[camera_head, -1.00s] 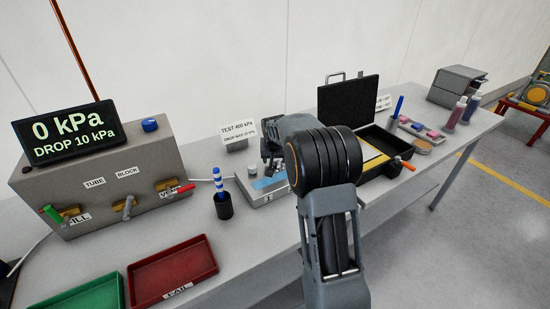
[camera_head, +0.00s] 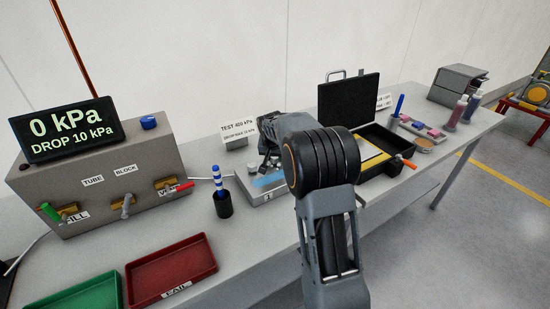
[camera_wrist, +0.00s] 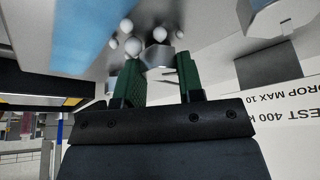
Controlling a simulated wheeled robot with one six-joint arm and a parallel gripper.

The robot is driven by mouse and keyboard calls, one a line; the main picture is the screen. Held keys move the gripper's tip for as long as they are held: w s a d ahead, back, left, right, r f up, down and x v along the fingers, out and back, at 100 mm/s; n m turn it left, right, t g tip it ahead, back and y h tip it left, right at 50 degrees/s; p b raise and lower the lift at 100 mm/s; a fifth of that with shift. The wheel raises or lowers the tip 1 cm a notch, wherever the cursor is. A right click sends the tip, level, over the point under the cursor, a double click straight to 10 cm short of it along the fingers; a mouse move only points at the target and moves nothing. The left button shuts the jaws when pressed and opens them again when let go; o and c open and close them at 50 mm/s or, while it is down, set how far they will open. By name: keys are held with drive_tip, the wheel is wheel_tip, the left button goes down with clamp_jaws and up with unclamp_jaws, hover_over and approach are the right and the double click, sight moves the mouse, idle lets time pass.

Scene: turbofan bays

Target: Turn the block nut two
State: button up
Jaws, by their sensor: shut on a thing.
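A grey test block (camera_head: 262,195) with a blue strip stands on the bench, in the middle of the head view. My gripper (camera_wrist: 160,78) is above this block, with its green fingers pointing at it. In the wrist view, a metal hex nut (camera_wrist: 158,58) sits between the fingertips, and the gripper is shut on it. The blue strip (camera_wrist: 82,38) shows at upper left there. A larger metal fitting (camera_wrist: 278,18) stands at upper right, apart from the fingers. My arm hides part of the block in the head view. No number on the nut is legible.
Several small white balls (camera_wrist: 131,46) lie close to the nut. A test label (camera_head: 240,130) stands behind the block. A blue-striped pen in a black cup (camera_head: 222,203) stands to the left. An open black case (camera_head: 350,105) is to the right. A red tray (camera_head: 170,272) is in front.

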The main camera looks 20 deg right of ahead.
drive_tip(key=m+b, duration=0.1)
drive_tip(key=m, duration=0.1)
drive_tip(key=m+g+h+b, duration=0.1)
drive_tip(key=m, duration=0.2)
drive_tip(key=shift+w+a+f+h, duration=0.1)
drive_tip(key=shift+h, duration=0.2)
drive_tip(key=shift+m+g, duration=1.1)
drive_tip(key=shift+m, duration=1.4)
drive_tip(key=o, duration=0.9)
drive_tip(key=shift+o, duration=0.2)
drive_tip(key=v, duration=1.4)
drive_tip(key=shift+a+p, duration=0.25)
drive_tip(key=shift+p, duration=0.05)
drive_tip(key=shift+w, duration=0.1)
